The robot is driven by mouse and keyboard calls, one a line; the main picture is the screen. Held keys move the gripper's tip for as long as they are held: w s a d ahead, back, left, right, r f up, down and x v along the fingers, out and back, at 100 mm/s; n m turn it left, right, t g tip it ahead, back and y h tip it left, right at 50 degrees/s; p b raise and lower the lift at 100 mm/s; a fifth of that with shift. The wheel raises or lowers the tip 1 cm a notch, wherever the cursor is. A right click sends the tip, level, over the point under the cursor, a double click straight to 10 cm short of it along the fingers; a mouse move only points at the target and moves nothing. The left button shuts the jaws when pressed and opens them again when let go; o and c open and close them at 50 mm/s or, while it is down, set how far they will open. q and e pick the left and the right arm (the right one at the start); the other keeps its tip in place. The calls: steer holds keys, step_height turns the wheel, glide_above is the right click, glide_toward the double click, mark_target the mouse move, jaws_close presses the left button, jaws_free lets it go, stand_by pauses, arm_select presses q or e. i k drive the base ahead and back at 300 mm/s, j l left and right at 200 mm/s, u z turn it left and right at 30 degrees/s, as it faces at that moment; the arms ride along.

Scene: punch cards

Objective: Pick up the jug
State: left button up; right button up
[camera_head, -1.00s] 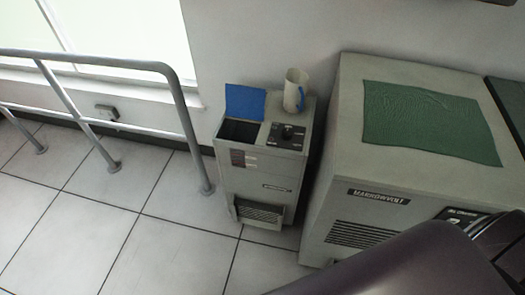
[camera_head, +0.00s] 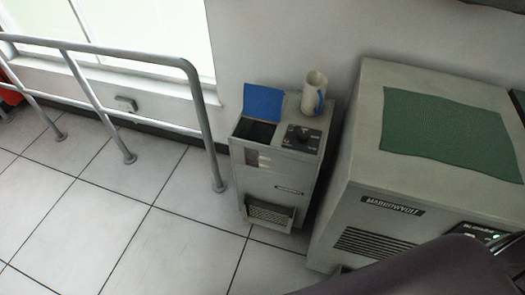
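The jug (camera_head: 313,92) is cream-white with a blue handle on its right side. It stands upright on the back right of the top of a narrow grey cabinet (camera_head: 268,185), behind a dark control panel with a knob. A dark, rounded shape at the bottom right covers part of the view; I cannot tell which part of me it is. Neither of my grippers shows in the head view.
A blue flap (camera_head: 263,102) stands open beside a dark opening on the cabinet top. A larger grey machine (camera_head: 355,160) with a green mat (camera_head: 450,135) stands to the right. A metal railing (camera_head: 205,125) runs left of the cabinet. Tiled floor (camera_head: 150,240) in front is clear.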

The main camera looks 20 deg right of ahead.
mark_target(316, 84)
steer(key=i+j+z, duration=0.1)
steer(key=z, duration=0.35)
steer(key=j+z, duration=0.3)
steer(key=z, duration=0.2)
steer(key=j+z, duration=0.3)
steer(key=z, duration=0.15)
